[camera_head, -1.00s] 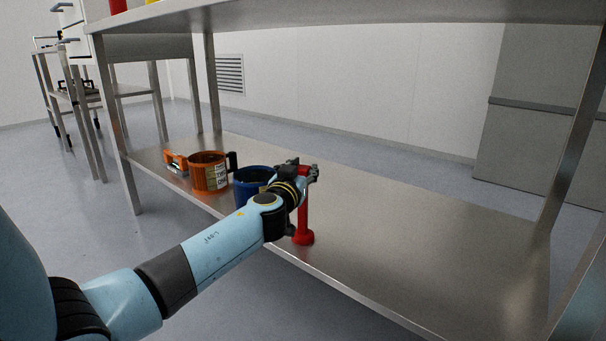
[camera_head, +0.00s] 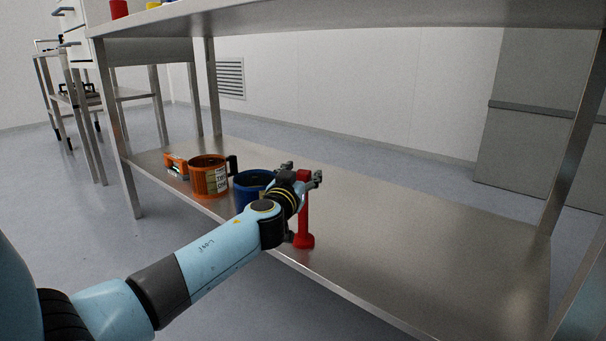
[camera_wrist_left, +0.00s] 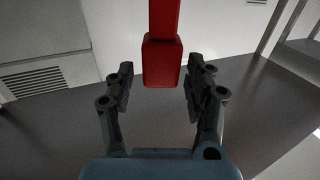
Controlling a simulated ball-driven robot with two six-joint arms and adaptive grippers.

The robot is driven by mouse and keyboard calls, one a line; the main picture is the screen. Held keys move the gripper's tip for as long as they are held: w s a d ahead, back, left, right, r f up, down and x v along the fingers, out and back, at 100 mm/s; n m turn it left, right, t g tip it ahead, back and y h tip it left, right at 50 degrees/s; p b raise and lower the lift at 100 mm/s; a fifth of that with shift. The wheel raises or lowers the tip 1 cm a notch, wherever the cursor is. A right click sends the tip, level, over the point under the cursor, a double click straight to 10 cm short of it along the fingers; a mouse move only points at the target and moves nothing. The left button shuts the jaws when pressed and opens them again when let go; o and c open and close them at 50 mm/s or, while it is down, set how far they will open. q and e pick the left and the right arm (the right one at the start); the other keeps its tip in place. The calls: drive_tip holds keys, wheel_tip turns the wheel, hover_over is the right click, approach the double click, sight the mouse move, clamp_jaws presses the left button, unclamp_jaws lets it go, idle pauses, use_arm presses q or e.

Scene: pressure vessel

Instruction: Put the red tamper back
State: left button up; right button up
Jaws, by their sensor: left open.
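The red tamper (camera_head: 304,225) stands upright on the lower metal shelf near its front edge, its round base on the surface. My left gripper (camera_head: 303,173) is at the tamper's upper end, with its fingers spread. In the left wrist view, the tamper's red block-like end (camera_wrist_left: 162,62) lies between the two open fingers of the left gripper (camera_wrist_left: 161,80), with a gap on each side. Part of the tamper's left side is hidden behind my left wrist in the head view. My right gripper is not in view.
Left of the tamper on the lower shelf (camera_head: 430,240) are a blue mug (camera_head: 243,190), partly behind my wrist, an orange mug (camera_head: 207,178) and a small orange tool (camera_head: 176,163). The shelf to the right is clear. A tabletop (camera_head: 380,12) overhangs the shelf.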

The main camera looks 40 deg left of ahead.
use_arm(q)
drive_tip(key=s+d+f+m+g+h, duration=0.1)
drive_tip(key=s+d+f, duration=0.3)
drive_tip(key=s, duration=0.9)
drive_tip(key=s+d+f+m+g+h, duration=0.2)
drive_tip(key=s+d+f, duration=0.3)
drive_tip(key=s, duration=0.9)
drive_tip(key=s+d+f+m+g+h, duration=0.2)
drive_tip(key=s+d+f+g+h, duration=0.1)
drive_tip(key=s, duration=1.1)
drive_tip(key=d+f+g, duration=0.1)
drive_tip(key=d+f, duration=0.1)
drive_tip(key=d, duration=0.1)
drive_tip(key=shift+d, duration=0.4)
